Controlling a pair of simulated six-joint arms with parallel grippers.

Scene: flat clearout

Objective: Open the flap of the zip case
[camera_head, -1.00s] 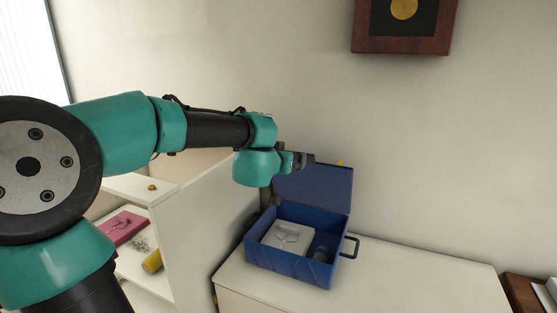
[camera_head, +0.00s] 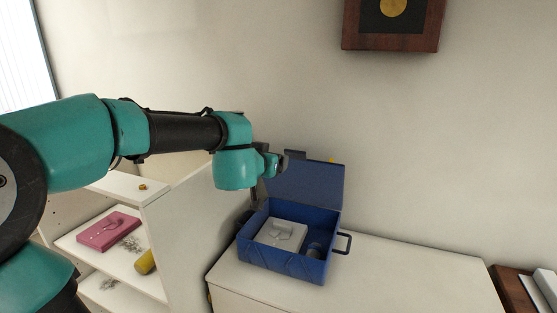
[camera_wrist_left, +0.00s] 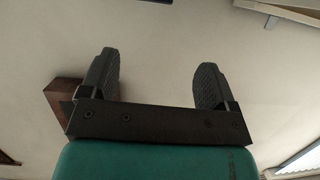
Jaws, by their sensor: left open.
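The blue zip case (camera_head: 262,262) stands on the white cabinet top. Its flap (camera_head: 318,186) is raised and stands upright at the back, near the wall. Inside the case are a white box-like item (camera_head: 281,236) and a grey round item (camera_head: 314,249). My left gripper (camera_head: 290,157) is beside the upper left corner of the flap; I cannot tell if it touches. In the left wrist view the two fingers (camera_wrist_left: 158,85) are apart with nothing between them. My right gripper is not in view.
The white cabinet top (camera_head: 400,272) is clear right of the case. A dark wooden piece (camera_head: 515,290) is at the far right. White shelves to the left hold a pink box (camera_head: 108,231) and a yellow cylinder (camera_head: 145,262). A framed plaque (camera_head: 393,43) hangs above.

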